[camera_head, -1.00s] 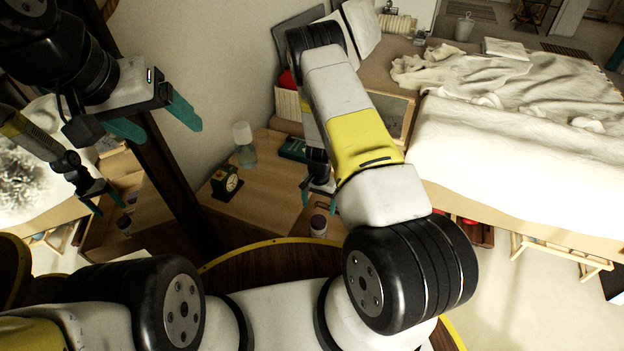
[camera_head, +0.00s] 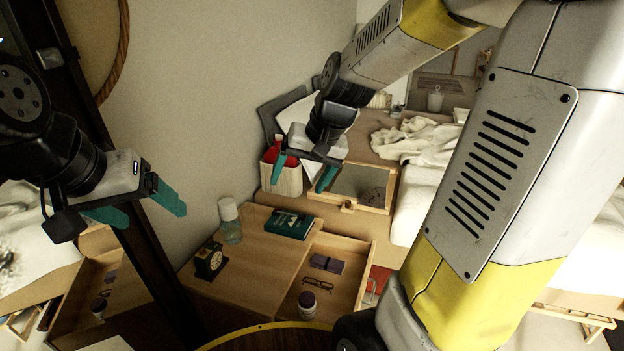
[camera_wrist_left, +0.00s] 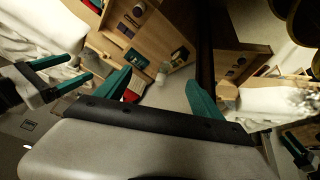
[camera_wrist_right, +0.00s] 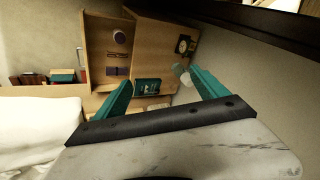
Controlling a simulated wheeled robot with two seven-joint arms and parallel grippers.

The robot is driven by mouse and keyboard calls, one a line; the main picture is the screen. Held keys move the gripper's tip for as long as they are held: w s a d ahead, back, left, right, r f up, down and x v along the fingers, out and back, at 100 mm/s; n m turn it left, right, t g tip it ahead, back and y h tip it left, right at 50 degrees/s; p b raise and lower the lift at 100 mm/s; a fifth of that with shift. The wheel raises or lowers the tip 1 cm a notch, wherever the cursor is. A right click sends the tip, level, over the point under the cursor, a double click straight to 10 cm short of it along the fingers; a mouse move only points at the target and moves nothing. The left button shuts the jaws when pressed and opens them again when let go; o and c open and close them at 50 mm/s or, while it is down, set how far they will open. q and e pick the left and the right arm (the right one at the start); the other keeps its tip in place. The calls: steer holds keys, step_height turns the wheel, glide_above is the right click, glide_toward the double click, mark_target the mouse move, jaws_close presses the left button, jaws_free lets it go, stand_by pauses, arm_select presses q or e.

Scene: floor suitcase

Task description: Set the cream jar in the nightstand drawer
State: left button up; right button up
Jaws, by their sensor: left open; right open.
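The cream jar (camera_head: 307,304), a small white jar with a dark purple lid, stands in the open nightstand drawer (camera_head: 364,276). It also shows in the right wrist view (camera_wrist_right: 120,38) and the left wrist view (camera_wrist_left: 138,10). A pair of glasses and a small purple box lie beside it in the drawer. My right gripper (camera_head: 305,177) is open and empty, raised beyond the nightstand (camera_head: 262,275) and well away from the jar. My left gripper (camera_head: 146,207) is open and empty at the left, in front of the mirror.
A mirror at the left reflects the scene. A bed with rumpled bedding (camera_head: 415,138) lies to the right.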

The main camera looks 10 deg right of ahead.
steer(key=s+d+r+n+t, duration=0.1)
steer(key=s+r, duration=0.2)
steer(key=s, duration=0.3)
steer(key=s+d+r+n+t+h, duration=0.1)
steer(key=s+r, duration=0.2)
steer(key=s, duration=0.4)
steer(key=shift+s, duration=0.25)
